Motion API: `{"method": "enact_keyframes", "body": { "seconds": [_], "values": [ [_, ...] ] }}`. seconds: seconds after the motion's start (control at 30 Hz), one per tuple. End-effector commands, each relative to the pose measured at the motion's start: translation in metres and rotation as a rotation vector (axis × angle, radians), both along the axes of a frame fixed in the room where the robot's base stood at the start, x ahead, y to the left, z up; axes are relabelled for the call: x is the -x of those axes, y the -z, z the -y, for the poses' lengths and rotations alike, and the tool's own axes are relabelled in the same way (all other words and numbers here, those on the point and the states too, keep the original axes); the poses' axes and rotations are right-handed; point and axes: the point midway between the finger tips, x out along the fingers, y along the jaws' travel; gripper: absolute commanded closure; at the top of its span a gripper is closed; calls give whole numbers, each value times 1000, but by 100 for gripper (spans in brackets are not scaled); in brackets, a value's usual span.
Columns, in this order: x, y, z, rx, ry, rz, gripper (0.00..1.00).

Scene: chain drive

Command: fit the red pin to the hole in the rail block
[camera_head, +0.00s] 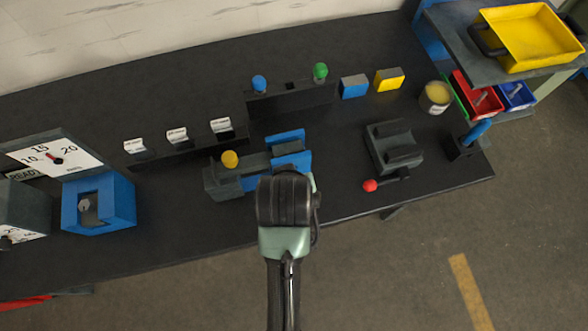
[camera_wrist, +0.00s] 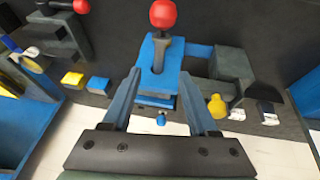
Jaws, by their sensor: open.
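The red pin (camera_wrist: 162,14) shows in the wrist view with its round red knob and dark shaft. It stands in the top of a blue rail block (camera_wrist: 153,82), and the shaft's lower end is hidden, so I cannot tell how deep it sits. My gripper (camera_wrist: 161,76) is open, its two fingers apart on either side of the block's near part, apart from the red knob. In the head view the blue rail block (camera_head: 290,148) shows just beyond my wrist, which hides the pin there.
A yellow knob (camera_head: 229,159) stands on the grey rail left of the block. Behind, a dark rack (camera_head: 290,95) holds blue and green knobbed pins. A dark fixture with a red-tipped lever (camera_head: 370,185) is to the right.

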Motion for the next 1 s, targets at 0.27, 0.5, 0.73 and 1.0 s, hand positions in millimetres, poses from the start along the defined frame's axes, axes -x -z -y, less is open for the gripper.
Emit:
{"method": "enact_keyframes", "body": {
  "seconds": [0.27, 0.5, 0.73, 1.0],
  "values": [
    [-20, 45, 1, 0, 1, -2, 40],
    [-35, 76, 1, -1, 1, 1, 40],
    [-42, 92, 1, -1, 2, 2, 40],
    [-43, 94, 1, 0, 1, 3, 40]
  ]
}}
